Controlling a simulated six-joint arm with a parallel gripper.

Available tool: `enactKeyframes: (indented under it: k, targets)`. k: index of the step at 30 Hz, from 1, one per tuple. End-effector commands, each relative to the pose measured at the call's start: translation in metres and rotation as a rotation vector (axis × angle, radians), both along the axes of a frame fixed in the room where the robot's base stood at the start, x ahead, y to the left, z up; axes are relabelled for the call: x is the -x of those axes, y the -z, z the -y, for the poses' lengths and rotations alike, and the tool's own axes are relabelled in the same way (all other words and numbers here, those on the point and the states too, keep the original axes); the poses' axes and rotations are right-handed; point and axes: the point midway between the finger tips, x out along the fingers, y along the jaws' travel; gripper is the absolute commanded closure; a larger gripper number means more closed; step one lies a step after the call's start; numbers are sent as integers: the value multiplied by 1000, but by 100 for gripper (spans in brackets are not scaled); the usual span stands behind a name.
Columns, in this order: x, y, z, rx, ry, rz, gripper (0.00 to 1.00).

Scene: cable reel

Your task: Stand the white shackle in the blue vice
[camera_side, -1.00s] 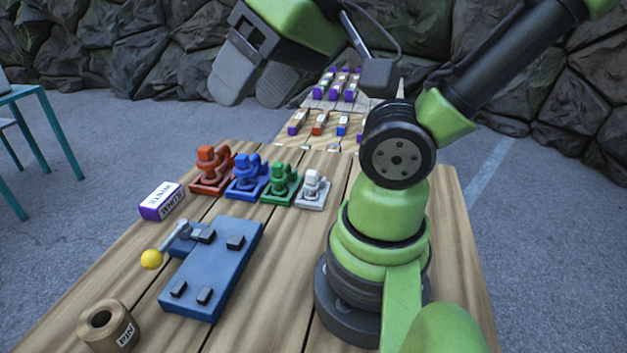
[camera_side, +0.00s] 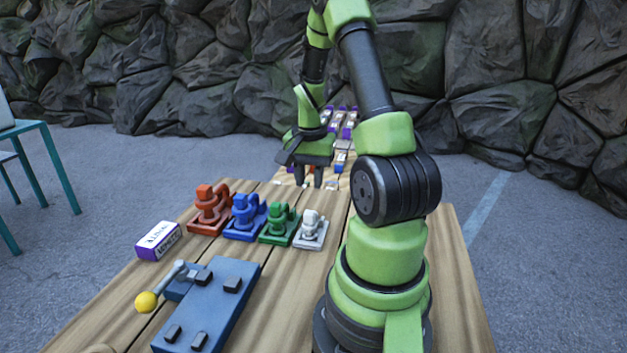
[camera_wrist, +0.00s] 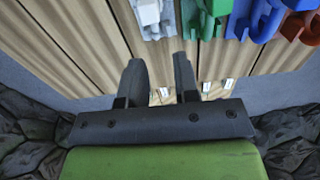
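My gripper (camera_side: 311,178) hangs fingers down over the far part of the table, behind the row of vices. In the wrist view my gripper (camera_wrist: 160,75) is open, with nothing between its fingers. The blue vice (camera_side: 245,218) stands second from the left in the row of coloured vices; it also shows in the wrist view (camera_wrist: 258,15), at the top right. A white piece (camera_side: 312,230) stands at the right end of the row, partly cut off at the top of the wrist view (camera_wrist: 150,14). I cannot tell a separate white shackle for certain.
The red vice (camera_side: 209,211) and green vice (camera_side: 280,224) flank the blue one. A white and purple block (camera_side: 158,241) and a flat blue fixture (camera_side: 215,305) with a yellow-knobbed lever (camera_side: 147,302) lie nearer. Several small labelled blocks (camera_side: 343,122) lie at the back.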

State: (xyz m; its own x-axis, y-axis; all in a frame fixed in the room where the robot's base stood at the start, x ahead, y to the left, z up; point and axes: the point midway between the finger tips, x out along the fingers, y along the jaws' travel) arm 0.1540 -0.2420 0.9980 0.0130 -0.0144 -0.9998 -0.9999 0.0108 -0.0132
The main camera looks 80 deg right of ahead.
Motion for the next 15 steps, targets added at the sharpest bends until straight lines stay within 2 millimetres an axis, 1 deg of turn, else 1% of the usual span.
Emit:
enactKeyframes:
  k: [1,3,8,15]
  targets:
    - [5,7,3,-10,21,-9,71]
    - [8,11,5,-15,33,-13,71]
    - [8,21,5,-17,36,-14,71]
    - [8,49,4,-20,34,-15,71]
